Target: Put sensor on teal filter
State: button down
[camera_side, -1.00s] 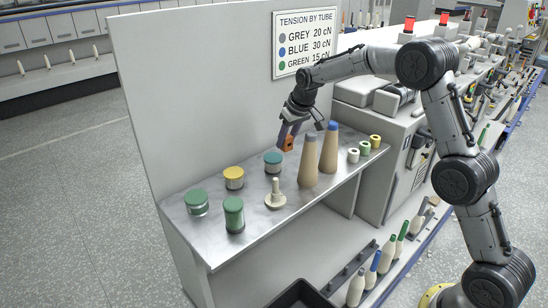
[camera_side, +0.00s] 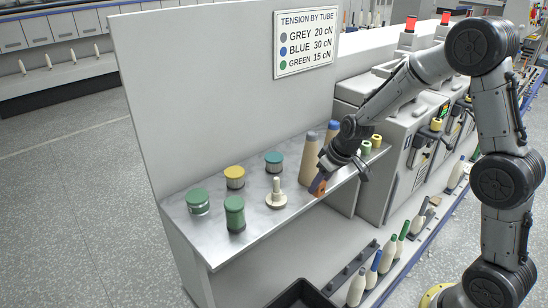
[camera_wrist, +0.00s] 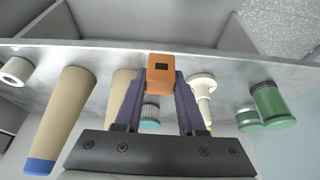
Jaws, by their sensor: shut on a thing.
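The sensor is an orange block (camera_side: 318,187) with a small dark window, which shows in the wrist view (camera_wrist: 160,78). My gripper (camera_side: 321,179) is shut on it, with its two purple-grey fingers on either side in the wrist view (camera_wrist: 160,90). The sensor is at the front edge of the metal shelf, in front of the cones; its exact height cannot be told. The teal filter (camera_side: 274,158) is a short cylinder with a teal top and pale ribbed side, upright farther back to the left. In the wrist view it shows between my fingers (camera_wrist: 150,117).
A yellow-topped filter (camera_side: 234,177), green-topped jar (camera_side: 198,202) and green cylinder (camera_side: 235,214) stand left. Tall cones (camera_side: 309,160) stand close behind my gripper. A panel (camera_side: 200,100) rises behind.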

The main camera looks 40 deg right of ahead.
jog(key=w+r, duration=0.3)
jog(key=r, duration=0.4)
jog(key=w+r, duration=0.3)
jog(key=r, duration=0.5)
send_near(270, 155)
jog(key=shift+w+d+f, duration=0.1)
jog(key=shift+w+f, duration=0.2)
jog(key=shift+w, duration=0.35)
jog(key=shift+w+f, duration=0.5)
jog(key=shift+f, duration=1.6)
jog(key=shift+f, duration=0.1)
jog(key=c, duration=0.5)
grip_release()
